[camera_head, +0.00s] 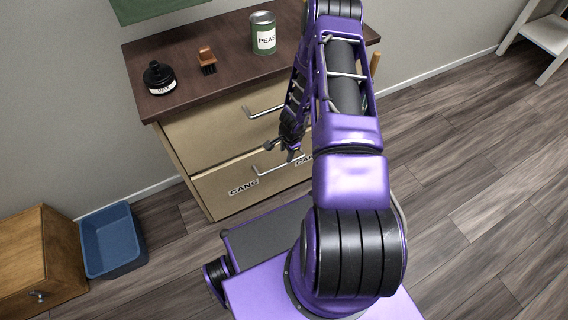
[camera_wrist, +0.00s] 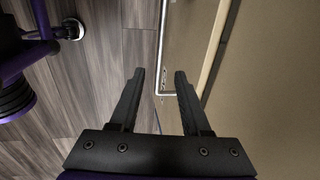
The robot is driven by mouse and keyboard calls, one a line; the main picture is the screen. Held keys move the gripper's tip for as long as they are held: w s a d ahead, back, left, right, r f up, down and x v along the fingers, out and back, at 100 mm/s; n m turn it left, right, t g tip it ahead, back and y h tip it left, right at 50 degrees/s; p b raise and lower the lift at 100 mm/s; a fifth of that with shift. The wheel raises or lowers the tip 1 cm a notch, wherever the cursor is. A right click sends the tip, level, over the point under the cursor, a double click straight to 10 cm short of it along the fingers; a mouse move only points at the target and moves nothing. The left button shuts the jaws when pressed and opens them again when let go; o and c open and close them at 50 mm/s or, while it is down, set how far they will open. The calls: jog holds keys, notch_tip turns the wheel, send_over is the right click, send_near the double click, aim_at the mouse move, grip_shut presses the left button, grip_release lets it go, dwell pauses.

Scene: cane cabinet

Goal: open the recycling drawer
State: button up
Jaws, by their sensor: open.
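The wooden cabinet (camera_head: 184,178) has two drawer fronts. The upper front (camera_head: 205,135) has a metal bar handle (camera_head: 262,111). The lower front (camera_head: 222,200) has a bar handle (camera_head: 266,172) and a label reading CANS (camera_head: 243,187); a second label (camera_head: 304,160) is partly hidden by my arm. No label reading recycling shows. My gripper (camera_head: 281,150) is open and empty, close to the lower handle. In the wrist view, a metal handle (camera_wrist: 161,50) appears between the open fingers of my gripper (camera_wrist: 159,72); contact cannot be told.
On the cabinet top (camera_head: 225,69) stand a black jar (camera_head: 159,78), a brown brush (camera_head: 207,60) and a peas can (camera_head: 263,33). A blue bin (camera_head: 112,240) and a wooden box (camera_head: 40,262) stand at left. Floor in front of the cabinet's left side is clear.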

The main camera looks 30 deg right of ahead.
jog(key=f, duration=0.3)
jog(key=w+f+b, duration=0.1)
jog(key=f, duration=0.5)
jog(key=shift+w+f+b, duration=0.15)
jog(key=shift+w+b, duration=0.15)
jog(key=shift+w, duration=0.1)
grip_shut()
dwell(0.8)
